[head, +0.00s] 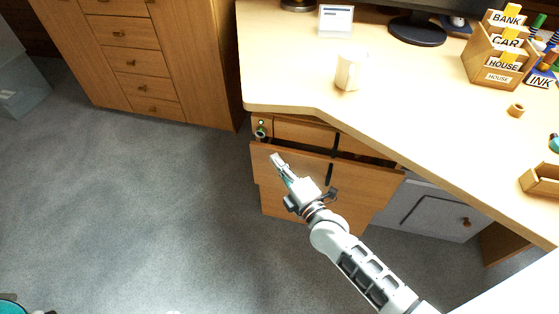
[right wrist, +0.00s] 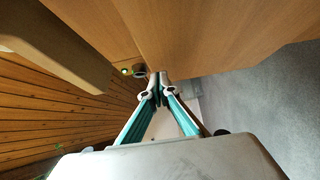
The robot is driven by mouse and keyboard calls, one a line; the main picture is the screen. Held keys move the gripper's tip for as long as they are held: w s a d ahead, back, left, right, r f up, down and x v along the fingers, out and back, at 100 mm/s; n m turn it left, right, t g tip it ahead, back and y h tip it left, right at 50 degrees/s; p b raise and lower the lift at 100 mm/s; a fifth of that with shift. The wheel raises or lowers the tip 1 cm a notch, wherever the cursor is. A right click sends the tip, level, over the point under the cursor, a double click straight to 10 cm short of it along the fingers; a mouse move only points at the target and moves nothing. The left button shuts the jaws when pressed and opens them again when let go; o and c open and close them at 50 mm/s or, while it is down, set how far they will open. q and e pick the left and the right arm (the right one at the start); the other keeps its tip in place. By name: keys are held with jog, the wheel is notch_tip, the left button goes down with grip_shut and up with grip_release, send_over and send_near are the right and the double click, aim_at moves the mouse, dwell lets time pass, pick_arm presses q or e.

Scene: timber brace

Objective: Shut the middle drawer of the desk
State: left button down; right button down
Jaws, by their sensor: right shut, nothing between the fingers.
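The desk (head: 290,80) has a pulled-out wooden drawer below its top. The drawer's front (head: 365,180) stands out from the desk, and a dark gap shows behind its upper edge. Another drawer front (head: 300,131) sits above it, closer under the desktop. My right gripper (head: 275,158) is shut and empty, over the left part of the pulled-out front in the head view. In the right wrist view its closed fingertips (right wrist: 157,90) point toward a wooden panel (right wrist: 210,40); I cannot tell whether they touch it.
A mug (head: 350,72), a letter sorter (head: 497,55) and a monitor base (head: 417,30) stand on the desk. A grey cabinet (head: 435,212) is under it at right. A wooden drawer cabinet (head: 135,60) stands at upper left. The carpet at left is mostly clear.

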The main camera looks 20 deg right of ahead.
aim_at(286, 154)
jog(key=shift+w, duration=0.15)
pick_arm(q)
jog(key=shift+w+d+r, duration=0.15)
jog(key=shift+w+r, duration=0.2)
jog(key=shift+w, duration=0.1)
jog(key=shift+s+f, duration=0.1)
jog(key=shift+f, duration=0.05)
pick_arm(e)
jog(key=shift+w+d, duration=0.3)
jog(key=shift+w, duration=0.05)
jog(key=shift+w+d, duration=0.4)
jog(key=shift+w, duration=0.2)
jog(key=shift+w+d, duration=0.4)
jog(key=shift+w, duration=0.2)
jog(key=shift+w+d, duration=0.25)
jog(key=shift+w, duration=0.1)
jog(key=shift+d+r, duration=0.1)
jog(key=shift+r, duration=0.1)
pick_arm(q)
jog(key=shift+s+f, duration=0.2)
jog(key=shift+s, duration=0.2)
